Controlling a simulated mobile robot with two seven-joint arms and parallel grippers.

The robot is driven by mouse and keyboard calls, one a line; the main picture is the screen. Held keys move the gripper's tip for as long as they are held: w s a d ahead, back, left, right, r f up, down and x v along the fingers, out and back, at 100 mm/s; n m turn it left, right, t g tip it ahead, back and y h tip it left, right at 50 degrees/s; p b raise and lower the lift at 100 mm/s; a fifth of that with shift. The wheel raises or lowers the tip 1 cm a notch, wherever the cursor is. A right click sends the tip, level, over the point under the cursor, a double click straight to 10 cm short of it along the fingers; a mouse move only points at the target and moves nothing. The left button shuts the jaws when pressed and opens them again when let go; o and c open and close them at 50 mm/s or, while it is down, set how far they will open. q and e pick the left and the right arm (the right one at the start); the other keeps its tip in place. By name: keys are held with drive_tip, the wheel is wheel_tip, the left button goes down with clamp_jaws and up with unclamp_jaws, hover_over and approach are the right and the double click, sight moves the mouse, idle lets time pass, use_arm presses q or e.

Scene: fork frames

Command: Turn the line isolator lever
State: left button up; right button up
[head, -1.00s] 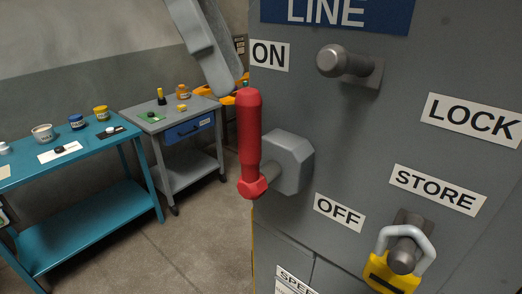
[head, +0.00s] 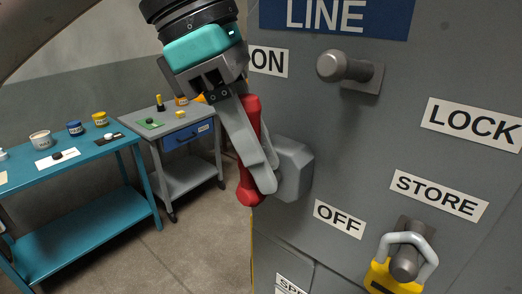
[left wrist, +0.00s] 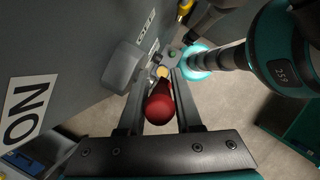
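The red isolator lever (head: 248,185) stands upright on a grey hub (head: 294,168) on the cabinet's left side, its free end up beside the ON label (head: 270,61). The OFF label (head: 339,218) is lower right of the hub. My left gripper (head: 266,172) reaches down over the lever and hides part of its shaft. In the left wrist view, the red lever (left wrist: 160,105) lies between the two fingers of my left gripper (left wrist: 161,80), with a narrow gap on each side. The fingers look open around it. My right gripper is not seen.
A bare grey peg (head: 345,67) juts out under the LINE sign (head: 330,12). A yellow padlock (head: 392,279) hangs on the STORE peg (head: 405,262). A teal bench (head: 85,155) and grey cart (head: 180,140) stand at left, with open floor between them and the cabinet.

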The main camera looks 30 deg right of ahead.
use_arm(q)
clamp_jaws()
idle(1.2)
